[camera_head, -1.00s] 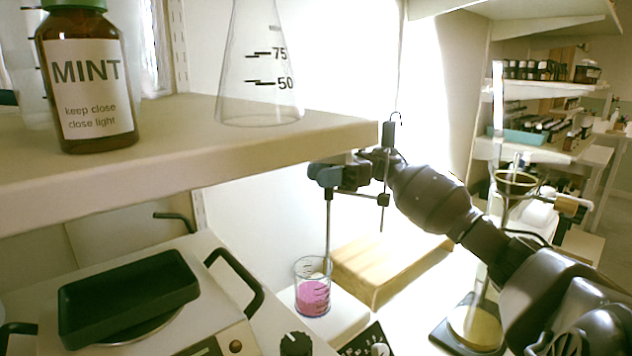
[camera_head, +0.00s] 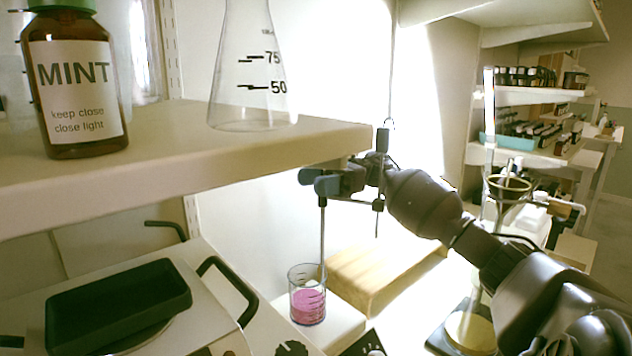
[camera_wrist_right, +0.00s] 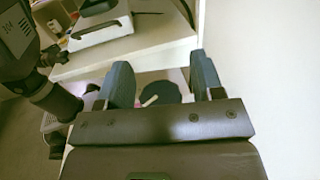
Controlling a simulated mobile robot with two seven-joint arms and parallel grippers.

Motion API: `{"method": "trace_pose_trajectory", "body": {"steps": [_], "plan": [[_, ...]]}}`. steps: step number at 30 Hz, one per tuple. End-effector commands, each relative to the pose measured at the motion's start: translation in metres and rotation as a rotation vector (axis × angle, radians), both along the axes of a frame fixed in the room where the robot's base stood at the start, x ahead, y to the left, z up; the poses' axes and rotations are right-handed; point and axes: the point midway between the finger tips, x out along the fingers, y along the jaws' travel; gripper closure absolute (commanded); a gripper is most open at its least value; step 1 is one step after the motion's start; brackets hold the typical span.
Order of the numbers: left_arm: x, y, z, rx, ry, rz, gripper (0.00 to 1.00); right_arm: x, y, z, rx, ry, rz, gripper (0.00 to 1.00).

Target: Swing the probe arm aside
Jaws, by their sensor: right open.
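The probe arm (camera_head: 350,201) is a thin horizontal bar clamped to an upright rod (camera_head: 322,235). At its right end it carries a slim upright probe (camera_head: 383,142) with a cable at its top. The probe's lower tip hangs right of the beaker (camera_head: 307,297) of pink liquid, in front of or over a tan box; its depth is unclear. My right gripper (camera_head: 315,181) is open just above the bar, at the upright rod's top; contact cannot be told. In the wrist view its two fingers (camera_wrist_right: 163,88) stand apart with nothing clearly held. My left gripper is out of view.
A shelf (camera_head: 250,160) with a MINT bottle (camera_head: 76,90) and a flask (camera_head: 248,80) overhangs close left of my right gripper. The tan box (camera_head: 375,282) lies right of the beaker. A glass column stand (camera_head: 490,150) is at right. A black tray (camera_head: 115,305) sits at lower left.

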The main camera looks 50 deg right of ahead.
Motion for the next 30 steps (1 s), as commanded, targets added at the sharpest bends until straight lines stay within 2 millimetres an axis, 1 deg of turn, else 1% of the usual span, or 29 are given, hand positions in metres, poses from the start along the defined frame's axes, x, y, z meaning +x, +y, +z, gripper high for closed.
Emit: {"method": "trace_pose_trajectory", "body": {"steps": [5,12,18,22,29,30], "plan": [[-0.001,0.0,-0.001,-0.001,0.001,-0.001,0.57,-0.002,-0.009,0.0,0.0,0.001,-0.001,0.39],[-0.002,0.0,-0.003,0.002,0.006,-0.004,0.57,-0.013,-0.043,0.0,0.0,0.001,-0.003,0.39],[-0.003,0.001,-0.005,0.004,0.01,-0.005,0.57,-0.02,-0.065,-0.001,0.0,0.002,-0.002,0.39],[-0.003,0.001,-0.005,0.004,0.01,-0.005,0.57,-0.022,-0.071,0.0,0.0,0.0,-0.001,0.39],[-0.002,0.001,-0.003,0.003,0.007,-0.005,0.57,-0.022,-0.072,0.0,0.0,0.0,0.0,0.39],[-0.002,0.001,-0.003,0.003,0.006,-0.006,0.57,-0.022,-0.072,0.0,0.0,0.0,0.0,0.41]]}}
